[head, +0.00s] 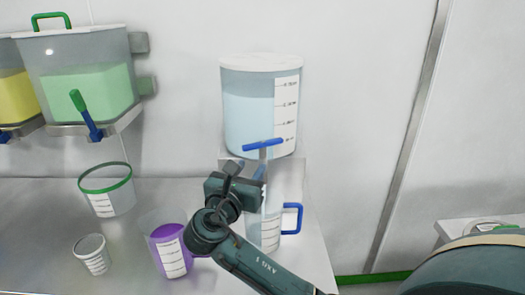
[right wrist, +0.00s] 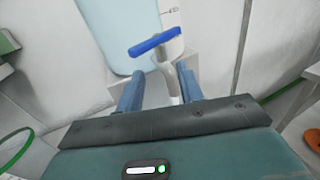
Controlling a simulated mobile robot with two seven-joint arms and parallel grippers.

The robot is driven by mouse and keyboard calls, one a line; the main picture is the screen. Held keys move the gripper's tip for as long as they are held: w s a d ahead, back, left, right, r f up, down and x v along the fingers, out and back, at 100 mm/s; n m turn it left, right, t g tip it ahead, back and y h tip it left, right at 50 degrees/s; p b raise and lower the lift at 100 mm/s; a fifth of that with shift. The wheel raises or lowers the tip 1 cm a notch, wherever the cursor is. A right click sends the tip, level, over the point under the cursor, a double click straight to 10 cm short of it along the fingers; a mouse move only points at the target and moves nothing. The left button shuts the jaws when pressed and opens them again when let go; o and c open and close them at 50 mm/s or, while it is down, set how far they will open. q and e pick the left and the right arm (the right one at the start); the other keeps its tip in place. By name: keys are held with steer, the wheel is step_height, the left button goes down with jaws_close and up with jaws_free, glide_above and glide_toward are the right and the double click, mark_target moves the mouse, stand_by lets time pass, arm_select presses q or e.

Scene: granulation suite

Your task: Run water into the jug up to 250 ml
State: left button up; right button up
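The clear water tank (head: 248,110) holds pale blue water and stands on a raised shelf at the back. Its tap has a blue bar handle (head: 263,145), lying crosswise; the handle also shows in the right wrist view (right wrist: 154,43). The clear jug (head: 271,222) with a blue handle and a printed scale stands below the tap, partly hidden by my right arm. I cannot make out a water level in it. My right gripper (head: 249,172) is just below the tap handle. In the right wrist view its two fingers (right wrist: 158,88) are apart, with the tap beyond them. My left gripper is not in view.
A purple-filled beaker (head: 167,252), a small white cup (head: 94,256) and a green-rimmed beaker (head: 110,194) stand left of the jug on the bench. A green-filled tank (head: 85,93) and a yellow-filled tank (head: 14,97) sit on shelves at upper left.

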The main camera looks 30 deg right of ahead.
mark_target(262, 153)
steer(key=x, duration=0.8)
steer(key=shift+d, duration=0.1)
arm_select(q)
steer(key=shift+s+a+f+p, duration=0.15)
steer(key=shift+p, duration=0.15)
arm_select(e)
steer(key=shift+w+d, duration=0.45)
steer(key=shift+d, duration=0.05)
steer(key=shift+c, duration=0.3)
